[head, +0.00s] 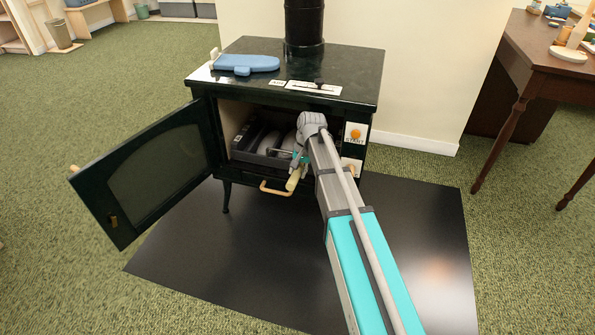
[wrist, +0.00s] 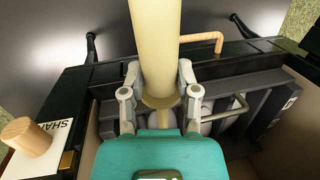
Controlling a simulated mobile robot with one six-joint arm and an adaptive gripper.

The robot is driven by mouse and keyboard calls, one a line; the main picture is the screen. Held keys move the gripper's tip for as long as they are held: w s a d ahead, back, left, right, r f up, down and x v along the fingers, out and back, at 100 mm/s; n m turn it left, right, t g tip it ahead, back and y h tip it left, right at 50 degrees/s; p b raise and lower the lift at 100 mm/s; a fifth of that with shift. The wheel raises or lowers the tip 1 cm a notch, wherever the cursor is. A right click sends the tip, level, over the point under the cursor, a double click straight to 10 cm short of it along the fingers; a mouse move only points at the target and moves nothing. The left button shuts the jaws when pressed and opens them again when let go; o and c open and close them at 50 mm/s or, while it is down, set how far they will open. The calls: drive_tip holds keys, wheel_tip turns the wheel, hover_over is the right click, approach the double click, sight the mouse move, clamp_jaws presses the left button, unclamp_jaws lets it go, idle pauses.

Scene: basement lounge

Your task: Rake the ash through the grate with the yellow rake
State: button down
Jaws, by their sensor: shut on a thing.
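The stove (head: 300,72) is dark green and its glass door (head: 150,172) is swung open to the left. My gripper (head: 299,160) is at the firebox opening, shut around the pale yellow handle of the rake (head: 293,180). In the wrist view the handle (wrist: 155,40) stands between the two fingers (wrist: 160,88), with a collar and a thinner shaft beyond. The rake's head is hidden behind my gripper. The dark grate (wrist: 195,90) lies inside the firebox. Rounded grey shapes (head: 268,140) are in there; I cannot tell whether they are ash.
A wooden bar handle (head: 275,188) sticks out below the opening. A labelled orange knob (head: 355,133) and a wooden knob (wrist: 25,133) are on the front. A blue mitt-like thing (head: 245,64) lies on top. A black floor plate (head: 420,230) lies under the stove. A table (head: 530,60) stands right.

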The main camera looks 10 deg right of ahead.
sight(296, 176)
drive_tip(key=shift+s+a, duration=0.3)
drive_tip(key=shift+s, duration=0.35)
drive_tip(key=shift+s+a, duration=0.3)
drive_tip(key=shift+s, duration=0.35)
drive_tip(key=shift+s+a, duration=0.3)
drive_tip(key=shift+s, duration=0.35)
drive_tip(key=shift+w+f, duration=0.1)
drive_tip(key=shift+w, duration=0.05)
drive_tip(key=shift+w+d, duration=0.3)
drive_tip(key=shift+w, duration=0.3)
drive_tip(key=shift+w+d, duration=0.3)
drive_tip(key=shift+w, duration=0.35)
drive_tip(key=shift+w+d, duration=0.3)
drive_tip(key=shift+w, duration=0.3)
drive_tip(key=shift+s, duration=0.15)
drive_tip(key=shift+s+a+f+b, duration=0.1)
drive_tip(key=shift+s+a, duration=0.2)
drive_tip(key=shift+s, duration=0.3)
drive_tip(key=shift+s+a+f+b, duration=0.1)
drive_tip(key=shift+s+a, duration=0.2)
drive_tip(key=shift+s, duration=0.35)
drive_tip(key=shift+s+a+b, duration=0.1)
drive_tip(key=shift+s+a, duration=0.2)
drive_tip(key=shift+s, duration=0.3)
drive_tip(key=shift+w, duration=0.15)
